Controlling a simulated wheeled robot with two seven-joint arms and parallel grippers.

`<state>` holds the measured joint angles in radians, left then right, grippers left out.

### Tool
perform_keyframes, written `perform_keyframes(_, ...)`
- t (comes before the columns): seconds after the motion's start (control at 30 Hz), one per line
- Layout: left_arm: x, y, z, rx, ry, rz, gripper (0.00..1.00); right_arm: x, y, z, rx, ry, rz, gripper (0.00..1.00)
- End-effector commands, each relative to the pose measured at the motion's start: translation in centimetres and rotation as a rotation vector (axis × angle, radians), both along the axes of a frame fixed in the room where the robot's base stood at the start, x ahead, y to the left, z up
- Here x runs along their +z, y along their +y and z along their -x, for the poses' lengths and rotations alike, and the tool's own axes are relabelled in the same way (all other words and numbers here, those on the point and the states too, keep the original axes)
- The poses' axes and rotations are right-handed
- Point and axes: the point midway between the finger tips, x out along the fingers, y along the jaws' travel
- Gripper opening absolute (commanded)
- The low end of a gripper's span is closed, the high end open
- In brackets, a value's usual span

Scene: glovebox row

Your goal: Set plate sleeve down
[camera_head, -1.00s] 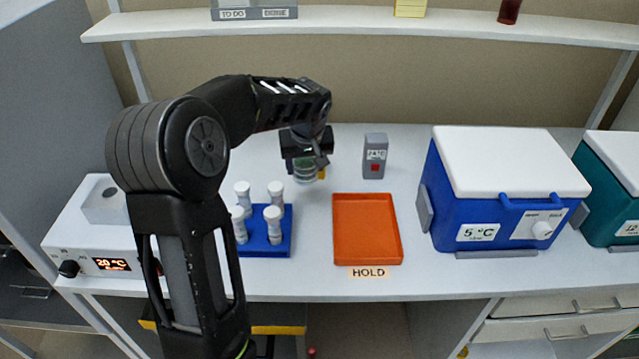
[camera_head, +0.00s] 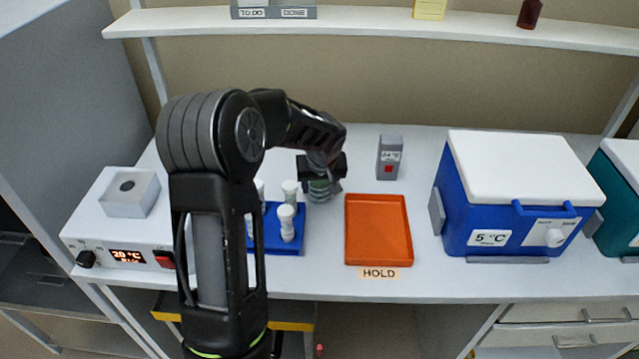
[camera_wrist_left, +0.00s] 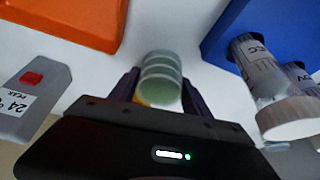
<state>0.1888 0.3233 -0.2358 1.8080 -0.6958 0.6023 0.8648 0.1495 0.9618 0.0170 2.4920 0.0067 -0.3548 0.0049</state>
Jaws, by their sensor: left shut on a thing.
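The plate sleeve (camera_head: 319,190) is a short stack of clear, greenish round dishes. It also shows in the left wrist view (camera_wrist_left: 161,80), between the two dark fingers. My left gripper (camera_head: 321,178) is shut on it, over the bench between the blue tube rack and the orange tray. In the left wrist view the left gripper (camera_wrist_left: 160,92) has one finger on each side of the stack. I cannot tell whether the stack touches the bench. My right gripper is not in view.
The orange tray (camera_head: 348,232) marked HOLD is empty. The blue rack (camera_head: 299,243) holds white-capped tubes. A grey timer (camera_head: 389,157) stands behind the tray. A blue cooler (camera_head: 470,212) stands right, a heater box (camera_head: 100,225) left. White bench is bare around the stack.

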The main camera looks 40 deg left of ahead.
Motion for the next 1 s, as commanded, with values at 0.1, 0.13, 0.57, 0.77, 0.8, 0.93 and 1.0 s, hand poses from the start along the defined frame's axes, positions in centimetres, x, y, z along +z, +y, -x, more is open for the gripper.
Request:
perform_keyframes(0.1,0.0,0.0,0.0,0.0,-0.001,0.0,0.09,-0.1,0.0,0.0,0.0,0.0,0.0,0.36)
perform_keyframes(0.13,-0.1,0.0,0.0,0.0,-0.001,0.0,0.09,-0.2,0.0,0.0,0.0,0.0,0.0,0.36)
perform_keyframes(0.57,-0.3,0.0,0.0,0.0,0.0,0.0,0.78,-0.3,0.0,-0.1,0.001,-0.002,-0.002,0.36)
perform_keyframes(0.77,-0.2,0.0,0.0,0.0,0.0,0.0,0.78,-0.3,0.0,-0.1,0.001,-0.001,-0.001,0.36)
perform_keyframes(0.8,-0.1,0.0,0.0,0.0,0.0,0.0,0.78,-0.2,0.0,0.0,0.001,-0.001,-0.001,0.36)
perform_keyframes(0.93,0.4,-0.1,0.0,0.0,-0.001,0.0,0.78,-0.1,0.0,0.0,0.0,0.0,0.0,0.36)
perform_keyframes(1.0,1.2,-0.4,0.2,-0.001,-0.005,-0.001,0.78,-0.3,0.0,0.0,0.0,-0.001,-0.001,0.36)
